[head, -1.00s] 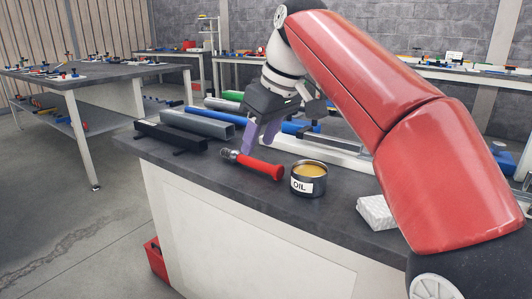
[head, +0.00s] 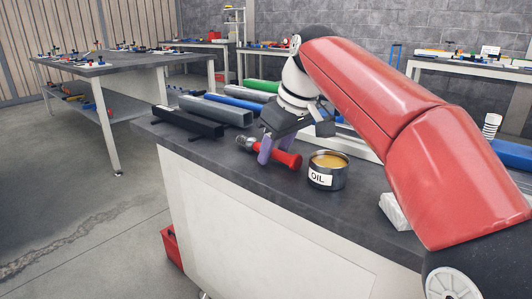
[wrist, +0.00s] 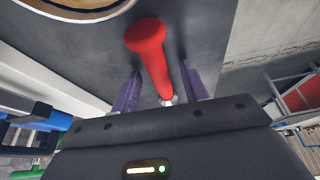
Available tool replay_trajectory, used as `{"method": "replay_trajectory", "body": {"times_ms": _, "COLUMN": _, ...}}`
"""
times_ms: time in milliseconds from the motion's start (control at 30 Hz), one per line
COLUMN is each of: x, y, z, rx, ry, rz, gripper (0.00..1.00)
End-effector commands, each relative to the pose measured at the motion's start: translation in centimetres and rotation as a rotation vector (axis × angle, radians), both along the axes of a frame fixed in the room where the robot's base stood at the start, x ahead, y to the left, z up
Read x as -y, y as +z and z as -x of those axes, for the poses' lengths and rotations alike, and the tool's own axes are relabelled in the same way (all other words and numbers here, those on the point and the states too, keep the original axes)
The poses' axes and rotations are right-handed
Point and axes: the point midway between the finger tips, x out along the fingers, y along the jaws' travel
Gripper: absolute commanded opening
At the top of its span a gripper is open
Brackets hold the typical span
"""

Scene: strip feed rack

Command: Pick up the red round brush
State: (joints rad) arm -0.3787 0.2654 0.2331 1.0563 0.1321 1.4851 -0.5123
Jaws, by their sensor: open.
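The red round brush (head: 289,159) lies on the dark bench top, with its metal end toward the left and its red handle toward the oil tin. My gripper (head: 275,151) is open, its purple fingers down at the brush. In the wrist view the red handle (wrist: 148,50) runs between the two fingers (wrist: 161,92), with a gap on both sides. The brush's metal end is mostly hidden behind the gripper body in that view.
An open oil tin (head: 327,172) stands just right of the handle. A black bar (head: 187,121), a grey channel (head: 215,111) and blue and green bars lie behind. A white block (head: 394,211) sits near the right. The bench's front edge is close to the brush.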

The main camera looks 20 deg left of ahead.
Motion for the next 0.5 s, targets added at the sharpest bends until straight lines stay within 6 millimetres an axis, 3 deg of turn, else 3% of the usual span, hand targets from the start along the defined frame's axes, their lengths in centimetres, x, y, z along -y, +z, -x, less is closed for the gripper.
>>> {"method": "replay_trajectory", "body": {"times_ms": 100, "x": 0.01, "y": 0.08, "z": 0.01, "rx": 0.0, "ry": 0.0, "rz": 0.0, "gripper": 0.43}}
{"method": "replay_trajectory", "body": {"times_ms": 433, "x": 0.01, "y": 0.1, "z": 0.0, "rx": 0.0, "ry": 0.0, "rz": -0.001, "gripper": 0.0}}
{"method": "replay_trajectory", "body": {"times_ms": 500, "x": 0.0, "y": 0.13, "z": 0.01, "rx": 0.0, "ry": 0.0, "rz": -0.001, "gripper": 0.0}}
